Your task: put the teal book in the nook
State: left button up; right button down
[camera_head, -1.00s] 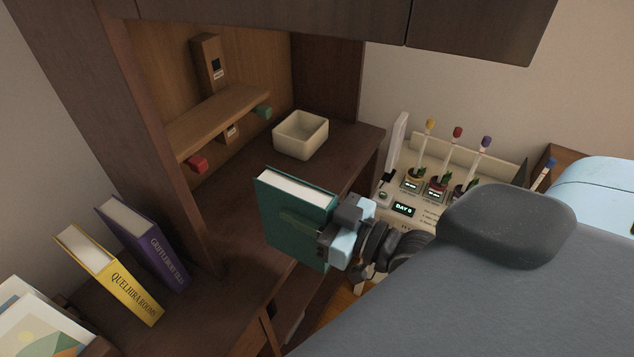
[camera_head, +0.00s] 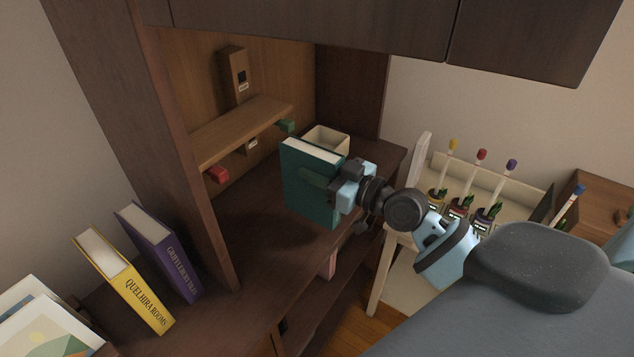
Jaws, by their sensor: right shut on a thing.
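The teal book (camera_head: 309,185) stands upright in the air at the front of the nook, its cream page edge facing up. My right gripper (camera_head: 340,187) is shut on the book's right edge. The nook (camera_head: 245,215) is the recess in the dark wood cabinet, with a bare shelf surface to the left of the book. I cannot tell whether the book's lower edge touches that surface. My left gripper is not in view.
A small wooden ledge (camera_head: 240,130) crosses the nook's back. A dark upright panel (camera_head: 185,170) bounds the nook at left. A yellow book (camera_head: 128,285) and a purple book (camera_head: 163,255) stand left of it.

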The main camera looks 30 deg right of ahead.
aim_at(304, 198)
jog(key=shift+f+b, duration=0.45)
jog(key=shift+f, duration=1.3)
jog(key=c, duration=1.5)
grip_release()
jog(key=shift+f, duration=0.15)
jog(key=o, duration=0.5)
